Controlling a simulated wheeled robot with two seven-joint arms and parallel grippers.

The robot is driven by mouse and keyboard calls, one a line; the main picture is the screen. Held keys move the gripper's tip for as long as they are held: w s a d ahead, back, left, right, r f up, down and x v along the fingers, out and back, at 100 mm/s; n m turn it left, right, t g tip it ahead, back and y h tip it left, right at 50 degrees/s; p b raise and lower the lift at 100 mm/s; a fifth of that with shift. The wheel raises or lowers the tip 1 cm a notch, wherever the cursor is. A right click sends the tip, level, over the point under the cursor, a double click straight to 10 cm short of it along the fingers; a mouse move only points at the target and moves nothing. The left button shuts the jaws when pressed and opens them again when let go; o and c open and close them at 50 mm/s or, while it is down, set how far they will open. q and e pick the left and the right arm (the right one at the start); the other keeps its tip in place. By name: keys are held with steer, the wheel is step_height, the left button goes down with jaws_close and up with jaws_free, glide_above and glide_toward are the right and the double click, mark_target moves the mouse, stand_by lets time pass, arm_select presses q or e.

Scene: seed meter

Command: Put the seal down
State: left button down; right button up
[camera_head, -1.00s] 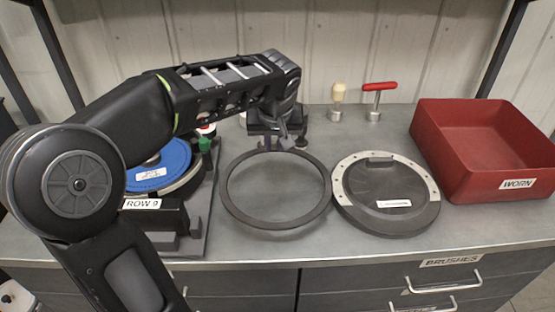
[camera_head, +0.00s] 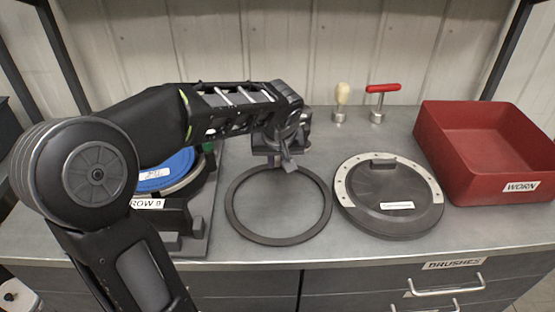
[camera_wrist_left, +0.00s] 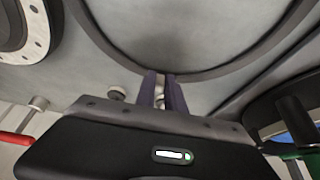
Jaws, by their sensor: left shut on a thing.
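The seal, a thin dark ring (camera_head: 240,226), is over the grey bench top between the seed meter and the round cover. My left gripper (camera_head: 289,165) is at the ring's far edge, shut on its rim. In the left wrist view the gripper's fingers (camera_wrist_left: 168,88) meet the rim of the seal (camera_wrist_left: 215,72). The ring looks flat and at or very near the bench surface; I cannot tell if it touches. My right gripper does not show.
A dark round cover (camera_head: 392,200) with a pale rim lies to the right of the ring. A red WORN bin (camera_head: 470,160) stands at the far right. A cream-knobbed tool (camera_head: 341,95) and a red-handled tool (camera_head: 379,100) stand behind. The blue-topped seed meter (camera_head: 165,172) is at left.

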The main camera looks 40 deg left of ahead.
arm_select(q)
steer(key=shift+f, duration=0.1)
steer(key=c, duration=1.4)
jaws_free()
steer(key=v, duration=1.2)
